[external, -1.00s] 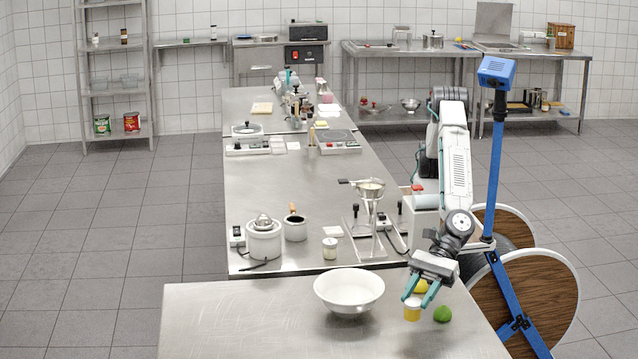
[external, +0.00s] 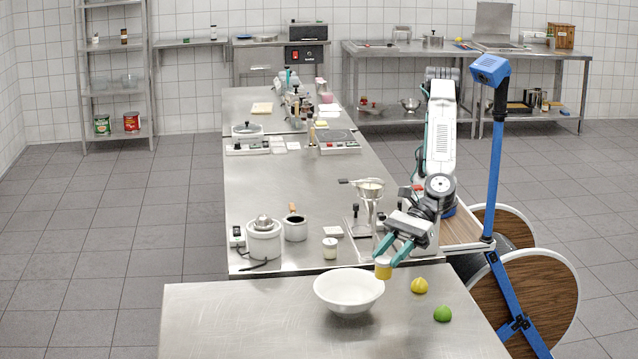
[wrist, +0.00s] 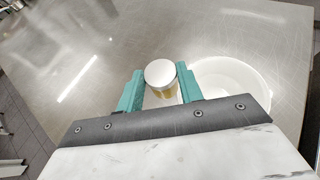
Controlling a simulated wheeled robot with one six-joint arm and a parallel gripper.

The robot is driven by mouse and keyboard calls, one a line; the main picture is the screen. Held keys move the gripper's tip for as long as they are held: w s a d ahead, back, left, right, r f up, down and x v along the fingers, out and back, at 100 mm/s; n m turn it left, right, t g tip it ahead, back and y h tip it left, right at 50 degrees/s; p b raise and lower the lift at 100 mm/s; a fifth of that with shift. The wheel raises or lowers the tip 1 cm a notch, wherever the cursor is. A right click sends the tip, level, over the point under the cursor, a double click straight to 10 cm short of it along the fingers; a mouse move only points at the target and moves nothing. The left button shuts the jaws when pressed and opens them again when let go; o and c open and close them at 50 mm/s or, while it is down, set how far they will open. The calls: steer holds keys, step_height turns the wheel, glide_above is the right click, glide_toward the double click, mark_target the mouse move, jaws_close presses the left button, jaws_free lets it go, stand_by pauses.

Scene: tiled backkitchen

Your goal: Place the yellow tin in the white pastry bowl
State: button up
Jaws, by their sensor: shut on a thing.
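The yellow tin (external: 383,268) is held between the teal fingers of my gripper (external: 389,257), raised above the steel table. In the wrist view the tin (wrist: 161,76) shows its pale lid between the two fingertips (wrist: 160,84). The white pastry bowl (external: 348,300) stands upright on the front table, just left of and below the tin in the external view. In the wrist view the bowl (wrist: 250,78) lies to the right of my gripper, partly hidden by a finger and the gripper body. The visible part of its inside looks empty.
A yellow lemon (external: 419,286) and a green lime (external: 442,314) lie on the table right of the bowl. A white juicer (external: 263,240), a small jar (external: 330,248) and a funnel stand (external: 369,205) stand on the table behind. The front table's left part is clear.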

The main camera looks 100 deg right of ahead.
steer(key=w+d+m+t+h, duration=0.1)
steer(key=w+d+m+h, duration=0.15)
steer(key=d, duration=0.45)
glide_above(369, 281)
steer(key=a, duration=0.3)
step_height(369, 281, down, 6)
steer(key=shift+w+d+f, duration=0.1)
steer(key=shift+w+f, duration=0.1)
steer(key=shift+f, duration=0.9)
steer(key=shift+w+f, duration=0.2)
steer(key=shift+f, duration=0.9)
steer(key=shift+f, duration=0.2)
steer(key=shift+f, duration=0.45)
steer(key=o, duration=0.7)
steer(key=shift+r, duration=0.1)
